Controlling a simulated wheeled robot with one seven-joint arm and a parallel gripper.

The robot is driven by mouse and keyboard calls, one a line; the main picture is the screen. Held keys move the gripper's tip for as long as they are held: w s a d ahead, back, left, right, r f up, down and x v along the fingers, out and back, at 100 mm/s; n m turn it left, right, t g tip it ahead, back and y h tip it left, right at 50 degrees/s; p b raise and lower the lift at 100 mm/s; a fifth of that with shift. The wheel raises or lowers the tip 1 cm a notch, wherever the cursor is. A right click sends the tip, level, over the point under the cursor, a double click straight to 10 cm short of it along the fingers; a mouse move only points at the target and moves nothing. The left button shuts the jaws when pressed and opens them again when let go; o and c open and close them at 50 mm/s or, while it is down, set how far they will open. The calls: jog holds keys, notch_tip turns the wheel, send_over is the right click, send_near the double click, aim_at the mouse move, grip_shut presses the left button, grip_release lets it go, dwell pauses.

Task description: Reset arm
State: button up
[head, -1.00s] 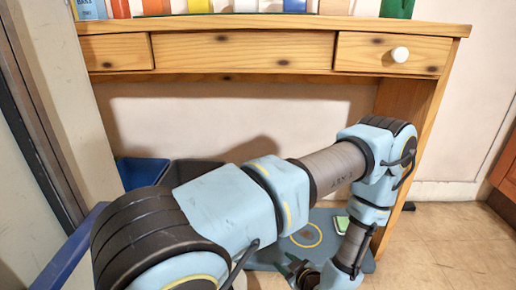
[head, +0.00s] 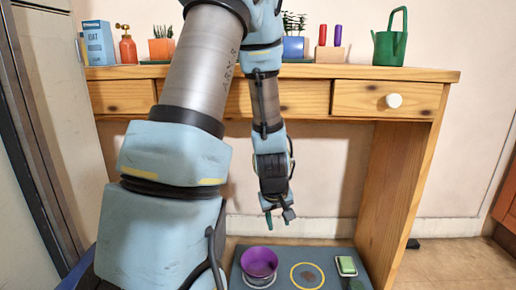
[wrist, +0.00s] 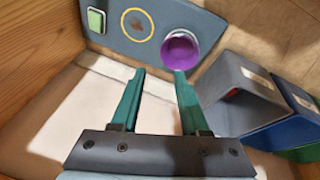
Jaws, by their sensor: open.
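My gripper (head: 278,216) hangs pointing down in front of the desk, above the floor mat. In the wrist view my gripper (wrist: 158,88) has two green fingers spread apart with nothing between them. A purple pot (head: 259,262) stands on the grey-blue mat (head: 290,256); it also shows in the wrist view (wrist: 180,50), beyond the fingertips and apart from them.
A wooden desk (head: 350,73) with drawers carries a green watering can (head: 389,45), potted plants and an orange spray bottle (head: 127,47). The mat holds a green sponge-like block (head: 346,265) and a yellow ring (head: 307,275). Grey and blue bins (wrist: 240,100) stand beside the mat.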

jog(key=s+a+r+m+g+y, duration=0.15)
jog(key=s+a+r+m, duration=0.25)
jog(key=s+a+r, duration=0.65)
notch_tip(320, 180, up, 38)
jog(key=w+a+p, duration=0.1)
jog(key=w+p, duration=0.1)
jog(key=p, duration=3.6)
jog(key=shift+a+g+p, duration=0.35)
jog(key=shift+a, duration=0.05)
